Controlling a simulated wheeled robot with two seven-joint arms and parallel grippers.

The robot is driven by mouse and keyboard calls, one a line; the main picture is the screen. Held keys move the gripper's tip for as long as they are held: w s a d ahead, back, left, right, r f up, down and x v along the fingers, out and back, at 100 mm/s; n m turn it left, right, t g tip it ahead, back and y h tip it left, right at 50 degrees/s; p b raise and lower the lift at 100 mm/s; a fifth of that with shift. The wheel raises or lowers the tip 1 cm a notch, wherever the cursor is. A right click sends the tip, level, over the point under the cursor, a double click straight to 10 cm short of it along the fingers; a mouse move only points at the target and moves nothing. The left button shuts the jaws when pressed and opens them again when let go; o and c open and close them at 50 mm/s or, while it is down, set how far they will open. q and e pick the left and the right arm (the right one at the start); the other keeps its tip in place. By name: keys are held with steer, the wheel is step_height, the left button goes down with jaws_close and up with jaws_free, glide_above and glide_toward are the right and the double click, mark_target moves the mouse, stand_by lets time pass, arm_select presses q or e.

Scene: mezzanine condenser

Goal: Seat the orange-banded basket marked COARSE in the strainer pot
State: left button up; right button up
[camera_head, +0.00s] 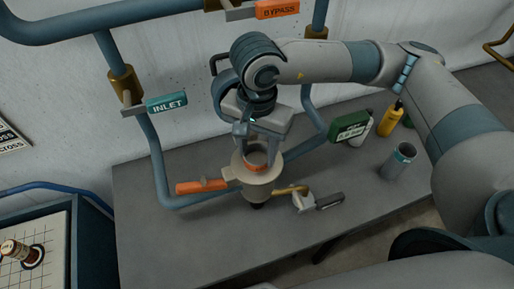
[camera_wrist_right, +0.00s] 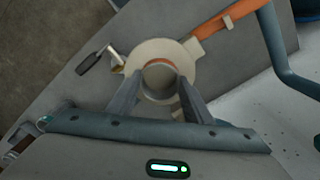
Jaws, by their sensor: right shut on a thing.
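The strainer pot (camera_head: 259,190) is cream, with a wide flange and an open mouth, and stands on the grey bench. My right gripper (camera_head: 256,145) points down over it and is shut on the orange-banded basket (camera_head: 257,167), a grey cylinder. The basket is upright at the pot's mouth; its lower part is hidden, and I cannot tell how deep it sits. In the right wrist view the two fingers (camera_wrist_right: 158,90) hold the basket (camera_wrist_right: 158,74) by its rim, with the pot's flange (camera_wrist_right: 185,52) around it. The COARSE mark is not readable. My left gripper is not in view.
A second basket with a teal band (camera_head: 400,162) stands on the bench at right. A green container (camera_head: 349,127) and a yellow bottle (camera_head: 390,119) are behind it. Blue pipes flank the pot.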

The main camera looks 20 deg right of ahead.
steer(key=shift+f, duration=0.15)
steer(key=o, duration=1.4)
steer(key=shift+o, duration=0.2)
steer(key=shift+r, duration=0.4)
step_height(320, 180, up, 12)
steer(key=b, duration=0.4)
steer(key=shift+f+b, duration=0.2)
steer(key=shift+b, duration=0.2)
